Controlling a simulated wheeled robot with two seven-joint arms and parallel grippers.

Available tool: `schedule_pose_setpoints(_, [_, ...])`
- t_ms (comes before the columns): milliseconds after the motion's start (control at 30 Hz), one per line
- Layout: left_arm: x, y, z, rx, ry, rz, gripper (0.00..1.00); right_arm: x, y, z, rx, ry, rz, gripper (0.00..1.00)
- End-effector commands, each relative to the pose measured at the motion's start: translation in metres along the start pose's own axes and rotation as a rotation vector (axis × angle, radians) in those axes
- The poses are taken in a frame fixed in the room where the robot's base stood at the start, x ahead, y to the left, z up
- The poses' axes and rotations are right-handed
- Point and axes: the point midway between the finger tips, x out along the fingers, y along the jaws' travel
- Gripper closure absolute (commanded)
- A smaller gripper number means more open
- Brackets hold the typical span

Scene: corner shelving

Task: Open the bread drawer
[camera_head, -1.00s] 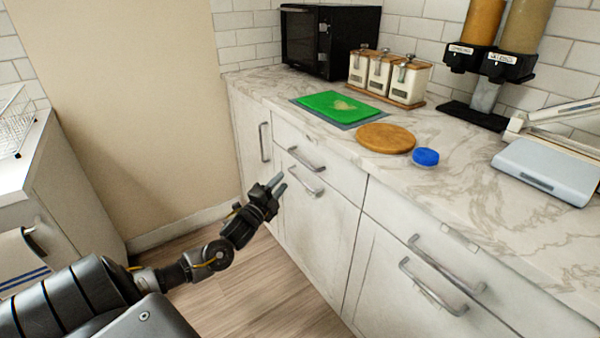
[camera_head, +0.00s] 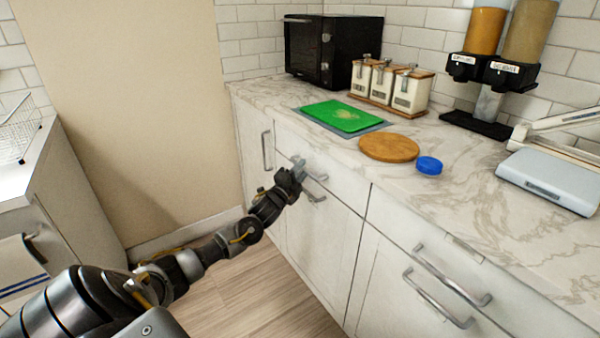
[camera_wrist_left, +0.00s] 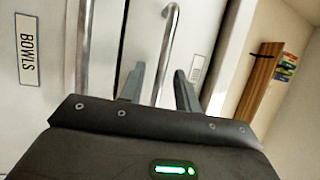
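My left gripper (camera_head: 298,168) is in front of the upper drawer (camera_head: 325,173) of the left cabinet, at that drawer's bar handle (camera_head: 318,177). In the left wrist view its two fingers (camera_wrist_left: 160,88) are apart, and a bar handle (camera_wrist_left: 169,45) runs between them in the picture. I cannot tell whether they touch it. The drawer is shut. A small label (camera_wrist_left: 197,68) beside this handle is too small to read. The lower door carries its own handle (camera_head: 316,198) and a "BOWLS" label (camera_wrist_left: 30,50). No bread label is readable. My right gripper is out of view.
The marble counter (camera_head: 455,205) above holds a green board (camera_head: 343,116), a round wooden board (camera_head: 389,148), a blue lid (camera_head: 429,165), canisters (camera_head: 384,84) and a black microwave (camera_head: 332,48). The floor (camera_head: 235,285) in front of the cabinets is free.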

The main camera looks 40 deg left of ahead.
Motion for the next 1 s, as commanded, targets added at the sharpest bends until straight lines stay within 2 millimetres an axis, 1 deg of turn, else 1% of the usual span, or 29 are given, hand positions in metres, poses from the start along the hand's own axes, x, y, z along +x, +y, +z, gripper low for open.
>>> schedule_pose_setpoints(233, [0.000, 0.000, 0.000, 0.000, 0.000, 0.000, 0.67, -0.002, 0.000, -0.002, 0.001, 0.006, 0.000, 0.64])
schedule_pose_setpoints(400, [0.000, 0.000, 0.000, 0.000, 0.000, 0.000, 0.90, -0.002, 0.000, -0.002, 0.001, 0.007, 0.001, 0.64])
schedule_pose_setpoints(500, [0.000, 0.000, 0.000, 0.000, 0.000, 0.000, 1.00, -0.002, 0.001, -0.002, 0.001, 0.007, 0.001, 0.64])
schedule_pose_setpoints(700, [0.000, 0.000, 0.001, 0.001, 0.000, 0.001, 1.00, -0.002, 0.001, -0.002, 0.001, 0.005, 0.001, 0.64])
schedule_pose_setpoints(733, [0.001, 0.000, 0.004, 0.001, -0.001, 0.001, 1.00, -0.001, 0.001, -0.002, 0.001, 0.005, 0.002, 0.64])
schedule_pose_setpoints(867, [-0.001, 0.000, 0.000, 0.000, 0.001, 0.001, 1.00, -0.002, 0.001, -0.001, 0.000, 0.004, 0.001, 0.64])
schedule_pose_setpoints(1000, [-0.004, -0.001, -0.008, -0.003, 0.017, 0.003, 1.00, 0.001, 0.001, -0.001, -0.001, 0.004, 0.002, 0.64])
